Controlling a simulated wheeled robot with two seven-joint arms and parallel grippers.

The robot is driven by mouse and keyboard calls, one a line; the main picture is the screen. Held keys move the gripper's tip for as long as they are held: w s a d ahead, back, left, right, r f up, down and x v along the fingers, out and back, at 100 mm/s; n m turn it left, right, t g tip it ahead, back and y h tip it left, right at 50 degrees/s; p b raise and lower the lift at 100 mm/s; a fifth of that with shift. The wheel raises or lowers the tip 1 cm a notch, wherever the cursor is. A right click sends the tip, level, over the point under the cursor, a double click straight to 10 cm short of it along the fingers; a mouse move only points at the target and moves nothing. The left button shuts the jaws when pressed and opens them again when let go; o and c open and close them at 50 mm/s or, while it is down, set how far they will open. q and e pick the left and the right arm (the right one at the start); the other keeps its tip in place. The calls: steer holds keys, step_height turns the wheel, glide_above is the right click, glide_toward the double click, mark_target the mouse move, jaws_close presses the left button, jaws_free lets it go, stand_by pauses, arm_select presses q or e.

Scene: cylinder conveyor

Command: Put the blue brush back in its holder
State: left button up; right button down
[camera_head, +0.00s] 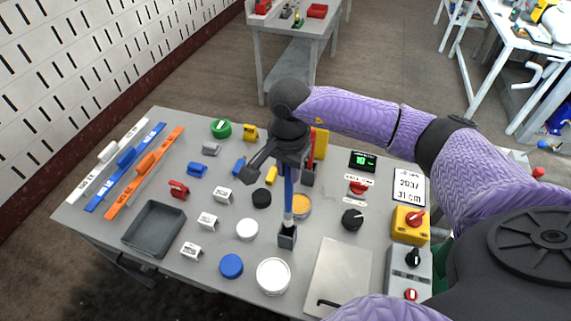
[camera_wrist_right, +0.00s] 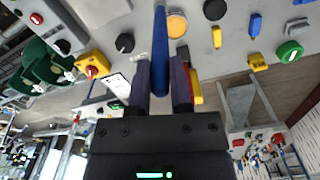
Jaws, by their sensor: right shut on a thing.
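The blue brush (camera_head: 288,188) stands about upright, with its pale lower end pointing down. My right gripper (camera_head: 288,164) is shut on its upper handle. In the right wrist view the blue handle (camera_wrist_right: 160,55) runs between the two fingers of the right gripper (camera_wrist_right: 161,85). A small dark square holder (camera_head: 287,239) is on the table directly below the brush. The brush's lower end meets the holder's top in the head view; I cannot tell whether it is inside or just above. My left gripper is not in view.
Near the holder are a white round tub (camera_head: 273,276), a blue disc (camera_head: 231,266), a white disc (camera_head: 247,230) and an orange-topped round container (camera_head: 302,206). A black knob (camera_head: 352,219) and a pale plate (camera_head: 340,275) lie to the right. A grey tray (camera_head: 154,250) is at left.

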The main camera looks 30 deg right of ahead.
mark_target(287, 200)
step_height(287, 200, down, 10)
steer(key=b, duration=0.8)
steer(key=shift+w, duration=0.1)
steer(key=shift+f, duration=0.3)
steer(key=shift+b, duration=0.3)
